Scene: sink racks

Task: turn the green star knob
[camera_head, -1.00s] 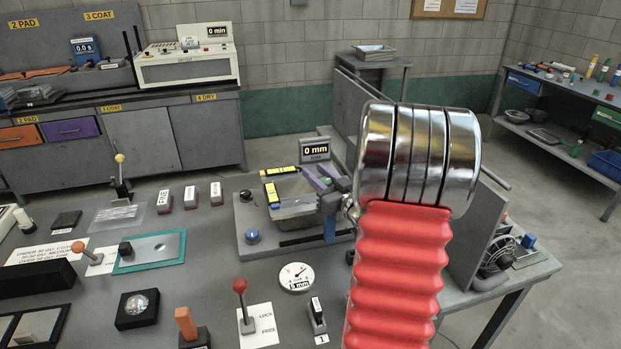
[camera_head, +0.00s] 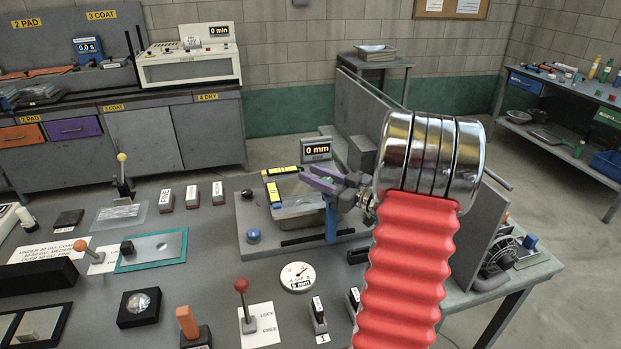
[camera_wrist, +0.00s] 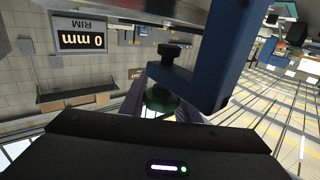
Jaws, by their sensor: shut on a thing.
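The green star knob (camera_wrist: 160,98) shows in the wrist view as a dark green shape beneath a blue bracket (camera_wrist: 208,55) with a black screw. My gripper (camera_wrist: 161,106) has its purple fingers on either side of the knob, shut on it. In the head view my gripper (camera_head: 312,178) reaches left from the arm, above a blue post (camera_head: 331,222). The knob cannot be made out there. The fingers partly hide where they meet it.
The rim display (camera_head: 317,149) reads 0 mm behind the fixture. A grey upright panel (camera_head: 372,108) stands right of it. A red-knobbed lever (camera_head: 241,287) and a round gauge (camera_head: 297,276) stand in front on the bench.

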